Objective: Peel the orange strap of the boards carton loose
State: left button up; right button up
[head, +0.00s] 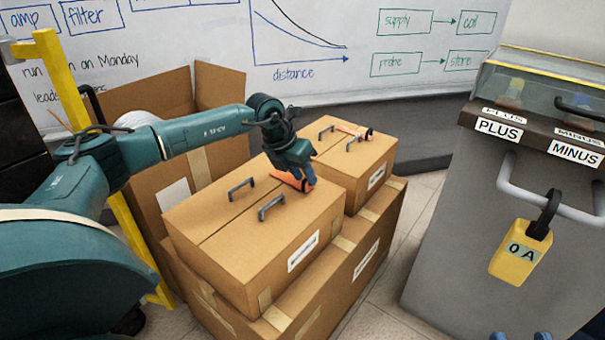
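Two brown cartons sit side by side on a larger box; their labels are too small to read, so I cannot tell which is the boards carton. The near carton (232,229) has an orange strap (287,180) on its top at the far right end. My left gripper (308,180) points down at this strap and partly covers it; whether its fingers grip it is hidden. The far carton (372,161) has another orange strap (350,130) near its back edge. Small blue tips at the bottom edge look like my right gripper (520,336), mostly cut off.
Each carton has two dark handles on top. The larger box (355,265) stands on the floor. An open box (187,160) stands behind left, beside a yellow post (135,240). A grey cabinet (450,235) with PLUS and MINUS labels and a yellow tag (515,262) stands right, across clear floor.

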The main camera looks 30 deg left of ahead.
pick_arm(q)
grip_shut()
dwell(0.4)
jog(key=shift+r, duration=0.1)
